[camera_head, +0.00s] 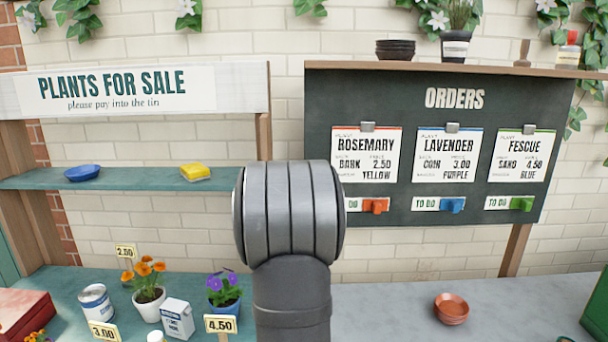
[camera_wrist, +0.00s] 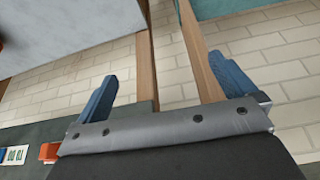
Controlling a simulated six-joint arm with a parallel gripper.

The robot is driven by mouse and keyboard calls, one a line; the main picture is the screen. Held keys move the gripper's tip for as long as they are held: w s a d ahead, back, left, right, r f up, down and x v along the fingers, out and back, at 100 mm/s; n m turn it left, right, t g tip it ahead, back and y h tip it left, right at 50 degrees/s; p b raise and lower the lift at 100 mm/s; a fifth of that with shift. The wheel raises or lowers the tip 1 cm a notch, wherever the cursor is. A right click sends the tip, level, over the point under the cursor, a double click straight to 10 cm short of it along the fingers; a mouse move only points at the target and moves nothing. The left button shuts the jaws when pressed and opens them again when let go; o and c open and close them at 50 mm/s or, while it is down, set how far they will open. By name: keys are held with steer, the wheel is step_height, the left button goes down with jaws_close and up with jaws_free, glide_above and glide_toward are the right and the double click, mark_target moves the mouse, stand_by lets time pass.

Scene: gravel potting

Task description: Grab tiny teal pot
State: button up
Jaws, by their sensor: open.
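I cannot make out a tiny teal pot in either view. The nearest in colour is a small blue pot (camera_head: 225,307) with purple flowers on the teal bench in the head view, left of my arm. My arm stands upright in the middle of the head view and hides part of the bench and wall behind it. My gripper (camera_wrist: 162,68) shows in the wrist view with its two blue fingers spread wide. It is open, with nothing between the fingers but the wooden post and brick wall beyond.
A white pot (camera_head: 149,304) with orange flowers, a tin (camera_head: 95,302), a small box (camera_head: 177,318) and price cards crowd the left bench. Terracotta saucers (camera_head: 451,308) sit on the grey bench at right. An orders board (camera_head: 440,140) and a teal shelf (camera_head: 130,182) stand behind.

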steer(key=c, duration=0.5)
